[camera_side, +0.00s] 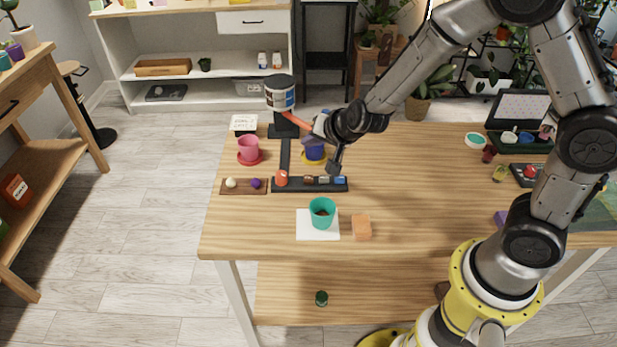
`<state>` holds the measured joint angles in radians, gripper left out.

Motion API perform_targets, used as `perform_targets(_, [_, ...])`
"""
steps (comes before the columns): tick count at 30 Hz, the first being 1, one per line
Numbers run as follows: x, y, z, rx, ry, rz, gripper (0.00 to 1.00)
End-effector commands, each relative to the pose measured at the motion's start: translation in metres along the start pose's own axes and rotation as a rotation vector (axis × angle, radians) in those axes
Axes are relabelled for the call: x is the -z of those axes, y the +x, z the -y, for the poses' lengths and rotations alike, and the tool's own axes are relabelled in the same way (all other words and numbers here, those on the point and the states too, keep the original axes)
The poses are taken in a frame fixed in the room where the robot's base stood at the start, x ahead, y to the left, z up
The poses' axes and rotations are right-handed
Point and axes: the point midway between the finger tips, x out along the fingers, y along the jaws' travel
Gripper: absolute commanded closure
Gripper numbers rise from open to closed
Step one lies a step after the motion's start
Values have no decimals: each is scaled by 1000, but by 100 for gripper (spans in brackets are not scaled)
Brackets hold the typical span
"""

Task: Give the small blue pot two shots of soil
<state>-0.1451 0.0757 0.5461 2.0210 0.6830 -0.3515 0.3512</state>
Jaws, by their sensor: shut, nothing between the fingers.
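A small blue pot (315,149) stands on a yellow saucer (313,161) near the back left of the table, partly hidden by my arm. I cannot see inside it. A canister with a dark lid (280,97) sits on a black stand, with an orange part slanting down from it towards my wrist; it looks like the soil dispenser. A teal pot (322,217) with dark soil inside stands on a white square (318,236). My gripper (335,172) is shut and empty, pointing down just right of the blue pot, above the back of the black bar.
The black bar (310,185) carries an orange knob (281,178) and small coloured pieces. A pink pot (248,146) on a red saucer and a brown board (244,187) lie left. An orange block (362,227) lies right of the teal pot. The table's middle right is clear.

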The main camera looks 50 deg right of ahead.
Motion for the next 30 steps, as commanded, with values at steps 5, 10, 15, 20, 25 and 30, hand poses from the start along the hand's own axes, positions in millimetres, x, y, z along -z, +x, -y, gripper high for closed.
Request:
perform_targets(5, [-6,9,-7,-4,-2,2,100])
perform_targets(10, [-18,24,-18,-3,-2,2,100])
perform_targets(15, [-29,40,-30,-3,-2,2,100])
perform_targets(20, [-37,51,-38,-3,0,1,100])
perform_targets(25, [-43,59,-43,0,-1,0,100])
perform_targets(30, [-44,61,-44,0,0,0,100])
